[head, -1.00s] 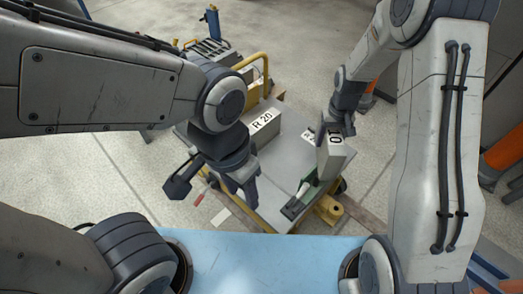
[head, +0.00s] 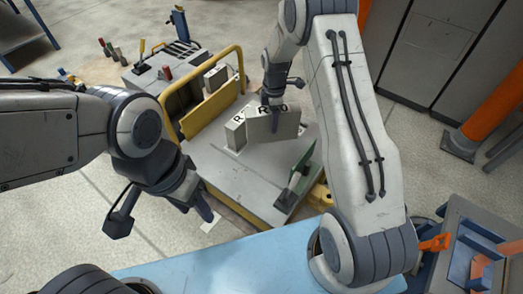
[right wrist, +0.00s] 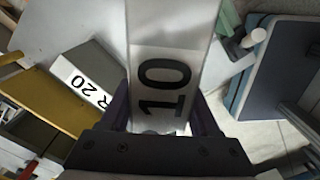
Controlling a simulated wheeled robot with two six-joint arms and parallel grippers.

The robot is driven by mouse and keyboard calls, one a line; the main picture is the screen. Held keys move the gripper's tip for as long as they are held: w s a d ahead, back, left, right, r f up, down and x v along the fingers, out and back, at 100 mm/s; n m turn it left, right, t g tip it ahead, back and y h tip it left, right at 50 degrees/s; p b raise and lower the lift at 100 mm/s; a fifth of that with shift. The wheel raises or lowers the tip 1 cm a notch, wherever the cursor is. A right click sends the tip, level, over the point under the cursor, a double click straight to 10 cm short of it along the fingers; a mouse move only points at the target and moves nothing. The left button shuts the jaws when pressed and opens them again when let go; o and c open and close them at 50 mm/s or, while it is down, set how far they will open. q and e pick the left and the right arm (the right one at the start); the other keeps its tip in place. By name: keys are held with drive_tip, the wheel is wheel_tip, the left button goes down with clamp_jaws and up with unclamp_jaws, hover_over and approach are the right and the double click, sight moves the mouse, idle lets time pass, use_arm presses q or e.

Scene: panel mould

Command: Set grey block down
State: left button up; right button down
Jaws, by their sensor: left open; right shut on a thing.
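In the right wrist view the held block (right wrist: 165,85) has a white label reading 10, between my fingers (right wrist: 165,122). Another grey block (head: 235,135), labelled R 20 in the right wrist view (right wrist: 97,70), stands just left of it. I cannot tell whether the two blocks touch, or whether the held one touches the cart. My left gripper (head: 190,194) is open and empty by the cart's near left edge.
A yellow rail (head: 210,82) stands behind the blocks, with more grey blocks (head: 217,77) beyond it. The cart's near top is clear. A blue surface (head: 235,260) lies in front.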

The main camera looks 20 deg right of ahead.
drive_tip(key=w+f+n+b, duration=0.1)
drive_tip(key=f+n, duration=0.2)
drive_tip(key=f, duration=0.1)
drive_tip(key=w+d+f+n+b, duration=0.1)
drive_tip(key=f+n+b, duration=0.1)
drive_tip(key=f, duration=0.3)
drive_tip(key=w+f+n+b, duration=0.1)
drive_tip(key=f+n+b, duration=0.1)
drive_tip(key=f+n, duration=0.2)
drive_tip(key=shift+w+d+f, duration=0.1)
drive_tip(key=shift+d+f, duration=0.15)
drive_tip(key=shift+f, duration=0.1)
drive_tip(key=shift+c, duration=0.6)
unclamp_jaws()
drive_tip(key=shift+f, duration=0.1)
